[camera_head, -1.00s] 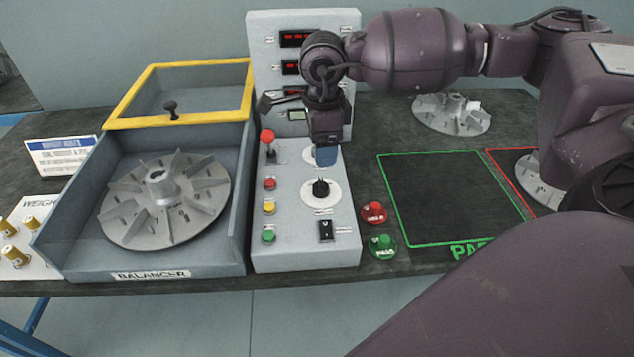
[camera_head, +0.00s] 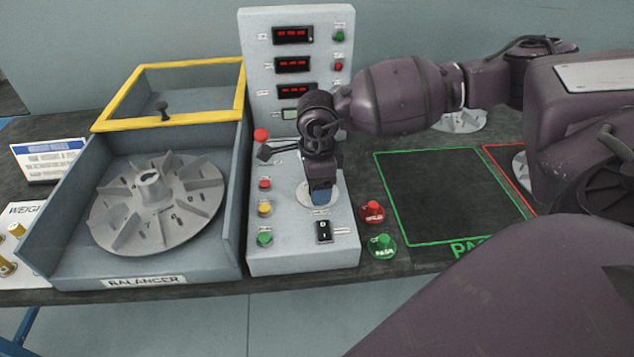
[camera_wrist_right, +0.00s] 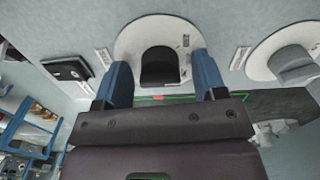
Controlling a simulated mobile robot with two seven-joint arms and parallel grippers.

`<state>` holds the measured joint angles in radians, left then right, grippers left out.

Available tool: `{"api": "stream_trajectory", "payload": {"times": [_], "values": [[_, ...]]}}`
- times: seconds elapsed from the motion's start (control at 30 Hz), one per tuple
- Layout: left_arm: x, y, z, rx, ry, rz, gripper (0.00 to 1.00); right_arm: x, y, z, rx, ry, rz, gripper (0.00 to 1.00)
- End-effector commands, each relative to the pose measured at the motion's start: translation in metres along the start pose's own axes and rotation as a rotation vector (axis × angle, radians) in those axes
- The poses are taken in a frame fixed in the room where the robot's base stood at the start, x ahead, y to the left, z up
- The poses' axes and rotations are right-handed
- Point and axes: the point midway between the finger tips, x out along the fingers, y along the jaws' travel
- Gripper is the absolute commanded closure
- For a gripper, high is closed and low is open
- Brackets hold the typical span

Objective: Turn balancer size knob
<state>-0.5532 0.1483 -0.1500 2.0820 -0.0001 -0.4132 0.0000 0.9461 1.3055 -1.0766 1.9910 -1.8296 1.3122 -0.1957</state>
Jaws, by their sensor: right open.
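The balancer's grey control panel (camera_head: 280,232) stands right of the balancer tray. My right gripper (camera_head: 321,197) points down at the panel's lower white dial (camera_head: 303,201) and hides its knob in the head view. In the right wrist view, a black knob (camera_wrist_right: 160,66) on a white dial (camera_wrist_right: 131,43) sits between the blue fingertips of my open right gripper (camera_wrist_right: 162,78). Gaps show on both sides of the knob. A second, grey knob (camera_wrist_right: 292,63) on another white dial is at the right. The dial labels are too small to read. My left gripper is not in view.
The balancer (camera_head: 60,238) holds a finned impeller (camera_head: 158,203), its yellow-framed lid (camera_head: 166,121) raised. A black rocker switch (camera_head: 323,231) is just below the gripper. The green-outlined area (camera_head: 440,195) is empty.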

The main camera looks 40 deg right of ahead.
Motion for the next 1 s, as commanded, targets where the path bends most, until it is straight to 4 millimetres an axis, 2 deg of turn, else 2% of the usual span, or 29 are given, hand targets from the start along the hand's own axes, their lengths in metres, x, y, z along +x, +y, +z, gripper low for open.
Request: {"api": "stream_trajectory", "payload": {"times": [0.13, 0.17, 0.47, 0.77, 1.0], "values": [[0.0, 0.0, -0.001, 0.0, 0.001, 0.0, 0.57, 0.0, 0.0, 0.0, 0.0, 0.0, 0.0, 0.35], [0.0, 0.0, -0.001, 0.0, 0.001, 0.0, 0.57, 0.0, 0.0, 0.0, 0.0, 0.0, 0.0, 0.39], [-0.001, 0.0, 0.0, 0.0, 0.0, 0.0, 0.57, 0.0, 0.0, 0.0, 0.0, 0.0, 0.0, 0.84], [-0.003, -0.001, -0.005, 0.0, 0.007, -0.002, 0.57, -0.002, 0.001, 0.0, 0.044, 0.0, 0.001, 0.84], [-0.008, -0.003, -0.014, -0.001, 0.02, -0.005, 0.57, -0.004, 0.0, 0.0, 0.187, 0.0, -0.002, 0.84]]}}
